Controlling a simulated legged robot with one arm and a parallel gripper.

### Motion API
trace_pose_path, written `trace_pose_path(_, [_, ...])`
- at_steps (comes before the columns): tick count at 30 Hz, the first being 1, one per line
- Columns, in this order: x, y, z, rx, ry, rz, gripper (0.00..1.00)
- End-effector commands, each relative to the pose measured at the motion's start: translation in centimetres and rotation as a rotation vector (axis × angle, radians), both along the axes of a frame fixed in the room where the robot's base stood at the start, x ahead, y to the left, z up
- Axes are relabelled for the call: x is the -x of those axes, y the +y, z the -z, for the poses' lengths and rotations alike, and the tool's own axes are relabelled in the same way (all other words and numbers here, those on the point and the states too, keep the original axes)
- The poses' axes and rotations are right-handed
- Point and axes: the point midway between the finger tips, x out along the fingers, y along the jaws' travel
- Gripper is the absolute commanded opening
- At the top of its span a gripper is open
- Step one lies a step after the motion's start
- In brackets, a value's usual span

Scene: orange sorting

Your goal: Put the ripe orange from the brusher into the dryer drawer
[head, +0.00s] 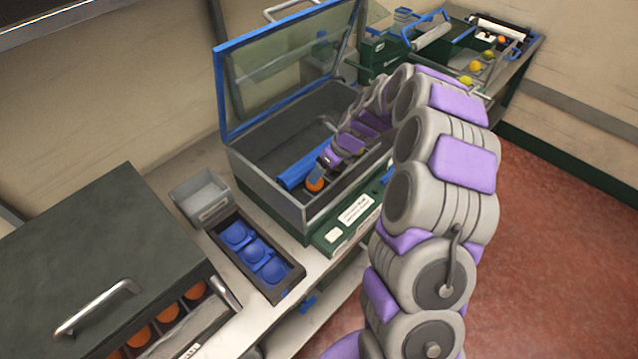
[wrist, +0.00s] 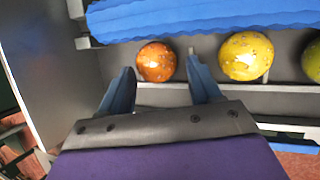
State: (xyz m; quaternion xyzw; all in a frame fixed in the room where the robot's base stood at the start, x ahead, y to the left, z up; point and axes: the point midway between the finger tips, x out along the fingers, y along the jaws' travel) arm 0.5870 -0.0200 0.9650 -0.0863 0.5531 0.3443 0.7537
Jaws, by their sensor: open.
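The ripe orange (head: 314,184) lies in the brusher (head: 270,192), an open-lidded grey box, beside a blue roller brush (head: 297,172). In the wrist view the orange (wrist: 155,62) sits on a grey ledge below the blue brush (wrist: 200,18). My gripper (head: 324,166) reaches into the brusher. Its blue fingers (wrist: 159,78) are open, one on each side of the orange; I cannot tell whether they touch it. A dark cabinet with a handle, at the lower left, has a partly open drawer (head: 190,325) with several oranges in it; it looks like the dryer drawer.
A yellow fruit (wrist: 246,56) lies just right of my right finger, with another yellow-green one (wrist: 313,60) beyond. A tray with blue cups (head: 290,282) and a grey bin (head: 202,197) stand between brusher and cabinet. The brusher's raised glass lid (head: 285,70) stands behind.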

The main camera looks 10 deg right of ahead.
Motion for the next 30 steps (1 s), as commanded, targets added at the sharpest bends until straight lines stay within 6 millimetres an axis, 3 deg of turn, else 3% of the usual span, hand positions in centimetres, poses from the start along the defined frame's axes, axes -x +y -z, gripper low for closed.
trace_pose_path(1, [0.0,0.6,1.1,0.000,0.002,-0.003,0.63])
trace_pose_path(6, [-0.3,0.6,2.9,-0.006,0.002,-0.003,0.63])
trace_pose_path(13, [-0.4,-0.2,2.9,-0.017,0.002,0.000,0.63])
trace_pose_path(26, [-0.4,0.4,2.8,-0.006,0.000,0.000,0.20])
trace_pose_path(30, [-0.4,0.3,2.8,-0.009,0.000,0.000,0.20])
